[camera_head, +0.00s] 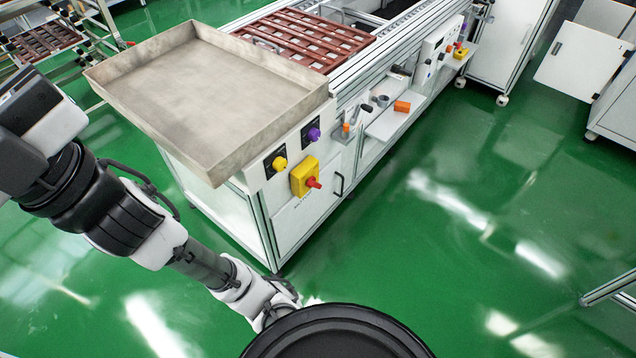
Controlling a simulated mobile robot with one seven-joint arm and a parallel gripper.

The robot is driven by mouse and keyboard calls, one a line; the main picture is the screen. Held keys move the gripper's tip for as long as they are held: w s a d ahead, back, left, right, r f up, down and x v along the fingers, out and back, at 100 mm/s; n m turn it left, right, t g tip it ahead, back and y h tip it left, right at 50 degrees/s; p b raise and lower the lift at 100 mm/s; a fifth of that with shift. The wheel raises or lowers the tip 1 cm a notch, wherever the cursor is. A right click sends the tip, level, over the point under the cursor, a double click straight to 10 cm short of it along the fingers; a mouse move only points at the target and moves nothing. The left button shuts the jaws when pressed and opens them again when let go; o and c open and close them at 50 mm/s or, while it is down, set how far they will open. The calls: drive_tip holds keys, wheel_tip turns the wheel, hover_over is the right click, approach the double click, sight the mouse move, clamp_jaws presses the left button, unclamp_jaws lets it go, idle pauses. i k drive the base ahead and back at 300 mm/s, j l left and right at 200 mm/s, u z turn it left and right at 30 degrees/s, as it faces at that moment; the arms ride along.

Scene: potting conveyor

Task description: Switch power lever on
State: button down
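A yellow switch box with a red handle (313,183) is on the white front panel (298,218) of the near conveyor cabinet. This red handle looks like the power lever; its exact on or off position is too small to tell. It points toward the lower right. My arm comes up from the bottom middle to the left edge, well left of the switch. My gripper is not seen; the arm runs out of the picture at the left. Nothing touches the red handle.
A yellow knob (279,163) and a purple knob (314,134) sit above the switch. A grey metal tray (200,165) overhangs the cabinet's left end. A shelf (385,125) with an orange block (402,106) is at right. The green floor (420,230) in front is clear.

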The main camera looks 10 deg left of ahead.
sight(311, 182)
drive_tip(key=i+l+u, duration=0.1)
drive_tip(key=l, duration=0.3)
drive_tip(key=i+l+u, duration=0.1)
drive_tip(key=i+l, duration=0.2)
drive_tip(key=i+l+u, duration=0.1)
drive_tip(key=l, duration=0.4)
drive_tip(key=i, duration=0.1)
